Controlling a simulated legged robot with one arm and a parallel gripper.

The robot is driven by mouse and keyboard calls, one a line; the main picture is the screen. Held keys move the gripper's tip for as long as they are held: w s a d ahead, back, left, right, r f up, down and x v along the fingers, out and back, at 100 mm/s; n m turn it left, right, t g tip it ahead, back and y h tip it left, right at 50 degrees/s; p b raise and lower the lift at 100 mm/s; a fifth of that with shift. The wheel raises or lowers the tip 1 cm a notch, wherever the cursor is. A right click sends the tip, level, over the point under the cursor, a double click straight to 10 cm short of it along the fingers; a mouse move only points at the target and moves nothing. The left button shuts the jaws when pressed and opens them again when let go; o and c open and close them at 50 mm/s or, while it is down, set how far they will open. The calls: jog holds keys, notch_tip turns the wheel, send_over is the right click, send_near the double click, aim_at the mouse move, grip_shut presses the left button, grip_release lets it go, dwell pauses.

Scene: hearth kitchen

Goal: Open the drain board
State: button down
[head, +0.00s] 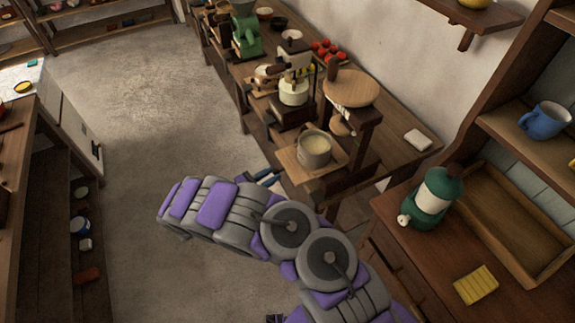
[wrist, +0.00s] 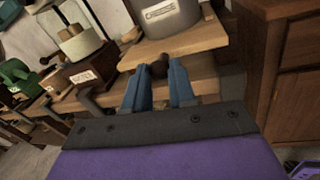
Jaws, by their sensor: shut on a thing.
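The drain board appears to be the pale wooden board (head: 292,159) under the grey pot (head: 314,150) at the front of the long wooden bench. It juts out past the bench's near side. The wrist view shows the board's front edge (wrist: 205,43) and the pot (wrist: 165,18), labelled CHEESE. My gripper (wrist: 160,72) has its two blue fingers shut on a small dark knob (wrist: 158,67) at the board's front. In the head view my gripper (head: 266,178) is at the board's lower left, partly hidden by my arm.
The grey floor (head: 130,130) left of the bench is clear.

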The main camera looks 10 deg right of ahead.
jog(key=shift+s+a+r, duration=0.1)
jog(key=shift+s+a, duration=0.1)
jog(key=shift+a, duration=0.7)
jog(key=c, duration=0.9)
grip_release()
jog(key=shift+c, duration=0.2)
jog(key=p+v, duration=0.1)
jog(key=v, duration=1.6)
jog(key=shift+a, duration=0.2)
jog(key=shift+s, duration=0.1)
